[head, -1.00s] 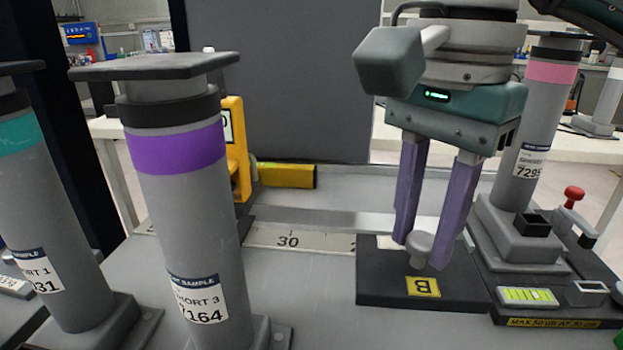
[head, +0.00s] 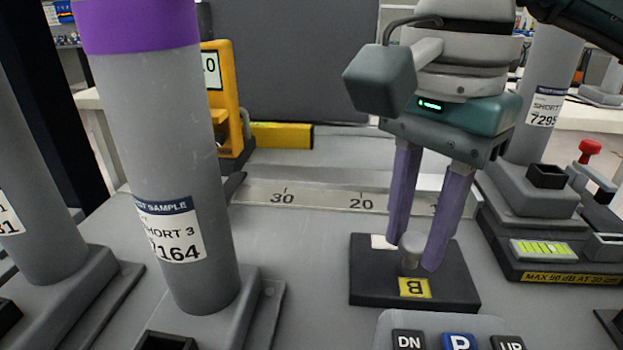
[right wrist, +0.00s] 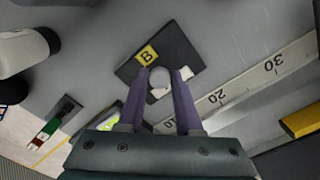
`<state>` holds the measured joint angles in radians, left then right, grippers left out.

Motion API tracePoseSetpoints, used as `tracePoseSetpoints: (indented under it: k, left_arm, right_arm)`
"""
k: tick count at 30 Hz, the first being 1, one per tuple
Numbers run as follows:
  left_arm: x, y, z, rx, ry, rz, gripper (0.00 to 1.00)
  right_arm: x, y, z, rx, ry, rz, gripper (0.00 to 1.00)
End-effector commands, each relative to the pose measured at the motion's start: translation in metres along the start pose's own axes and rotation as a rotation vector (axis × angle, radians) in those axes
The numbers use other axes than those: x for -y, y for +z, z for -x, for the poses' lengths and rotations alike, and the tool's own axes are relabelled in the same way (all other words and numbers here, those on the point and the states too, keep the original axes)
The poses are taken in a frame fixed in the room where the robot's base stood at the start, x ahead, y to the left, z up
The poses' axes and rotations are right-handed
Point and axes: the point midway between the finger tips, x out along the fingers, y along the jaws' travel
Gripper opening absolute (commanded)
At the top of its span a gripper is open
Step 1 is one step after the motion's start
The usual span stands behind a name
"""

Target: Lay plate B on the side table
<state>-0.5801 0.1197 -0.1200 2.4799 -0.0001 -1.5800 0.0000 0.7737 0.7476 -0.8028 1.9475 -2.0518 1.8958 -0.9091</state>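Plate B (head: 368,285) is a dark, flat, square plate with a yellow "B" label and a round grey knob (head: 411,250). It lies level above or on a grey surface with a ruler strip; I cannot tell whether it touches. My right gripper (head: 416,250) points down with its two purple fingers on either side of the knob, shut on it. The right wrist view also shows plate B (right wrist: 182,48), with the knob (right wrist: 159,80) between the fingertips. My left gripper is not in view. I cannot tell which surface is the side table.
A tall grey cylinder (head: 170,150) with a purple band stands at left, another beside it. A fixture with a red knob (head: 589,148) stands at right. A button panel (head: 455,325) is at the front. Grey surface (head: 300,260) left of the plate is clear.

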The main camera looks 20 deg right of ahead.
Motion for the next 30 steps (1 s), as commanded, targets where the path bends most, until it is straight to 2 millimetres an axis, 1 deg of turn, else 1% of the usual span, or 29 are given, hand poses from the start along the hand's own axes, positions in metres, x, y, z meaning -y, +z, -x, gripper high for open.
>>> tracePoseSetpoints:
  k: [1,8,14,18,20,23,27,30]
  left_arm:
    - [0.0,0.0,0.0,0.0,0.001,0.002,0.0]
    - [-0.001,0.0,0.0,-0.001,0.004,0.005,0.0]
    - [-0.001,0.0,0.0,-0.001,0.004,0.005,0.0]
    - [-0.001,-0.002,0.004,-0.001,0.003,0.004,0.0]
    - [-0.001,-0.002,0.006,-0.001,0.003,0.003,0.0]
    - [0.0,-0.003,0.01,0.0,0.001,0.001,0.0]
    - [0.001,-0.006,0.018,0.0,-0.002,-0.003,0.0]
    - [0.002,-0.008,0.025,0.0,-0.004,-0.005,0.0]
  right_arm:
    - [0.0,0.0,0.0,0.0,0.0,0.0,0.38]
    - [0.0,0.0,0.0,0.0,0.0,0.0,0.64]
    - [0.0,0.0,0.0,0.0,0.0,0.0,0.64]
    - [0.001,0.0,0.007,0.0,-0.002,0.0,0.64]
    - [0.001,0.0,0.015,0.0,-0.005,0.0,0.64]
    - [0.002,0.0,0.036,-0.001,-0.007,0.001,0.64]
    - [0.002,-0.001,0.071,-0.002,-0.007,0.0,0.64]
    - [0.001,-0.001,0.093,-0.003,-0.006,-0.001,0.64]
